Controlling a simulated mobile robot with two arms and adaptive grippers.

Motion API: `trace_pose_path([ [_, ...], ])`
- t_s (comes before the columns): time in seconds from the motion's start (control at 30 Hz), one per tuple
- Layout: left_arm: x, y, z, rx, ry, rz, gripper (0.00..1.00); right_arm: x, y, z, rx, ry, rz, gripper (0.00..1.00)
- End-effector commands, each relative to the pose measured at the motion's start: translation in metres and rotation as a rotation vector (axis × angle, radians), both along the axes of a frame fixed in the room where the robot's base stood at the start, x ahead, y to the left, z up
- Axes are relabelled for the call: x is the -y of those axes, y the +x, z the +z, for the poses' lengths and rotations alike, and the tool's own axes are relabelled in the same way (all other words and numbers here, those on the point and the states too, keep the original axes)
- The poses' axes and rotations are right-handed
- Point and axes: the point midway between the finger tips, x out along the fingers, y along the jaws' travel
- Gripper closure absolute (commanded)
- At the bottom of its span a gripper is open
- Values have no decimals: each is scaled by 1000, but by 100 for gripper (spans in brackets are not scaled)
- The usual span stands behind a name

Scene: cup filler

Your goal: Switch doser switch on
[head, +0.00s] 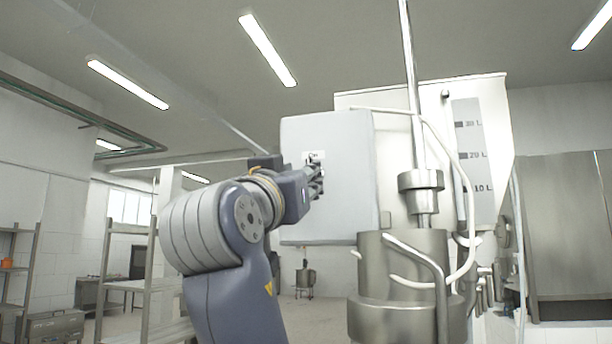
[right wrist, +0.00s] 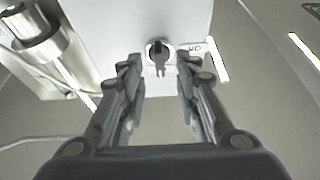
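The doser switch is a small dark rotary knob in a pale ring on the face of a light grey control box (head: 340,205). In the right wrist view the switch (right wrist: 158,57) shows with its lever pointing down in the picture. My right gripper (right wrist: 160,68) is open and empty, with a fingertip on either side of the switch lever; contact cannot be told. My left gripper is not in view.
A steel cylinder with bent pipes (head: 405,275) stands right of the box. A white tank with a level scale (head: 470,155) is behind it. Metal shelving (head: 145,280) is at the left. Open floor (head: 310,313) shows below the box.

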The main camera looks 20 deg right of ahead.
Motion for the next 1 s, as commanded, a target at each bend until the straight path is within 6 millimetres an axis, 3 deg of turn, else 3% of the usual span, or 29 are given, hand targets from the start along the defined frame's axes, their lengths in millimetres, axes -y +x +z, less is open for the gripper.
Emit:
trace_pose_path([
  [0.2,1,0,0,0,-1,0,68,-24,-34,-19,-1,4,4,70],
  [0.4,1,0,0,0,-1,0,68,-35,-51,-27,-2,3,2,70],
  [1.0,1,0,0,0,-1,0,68,-37,-54,-28,-2,2,0,70],
])
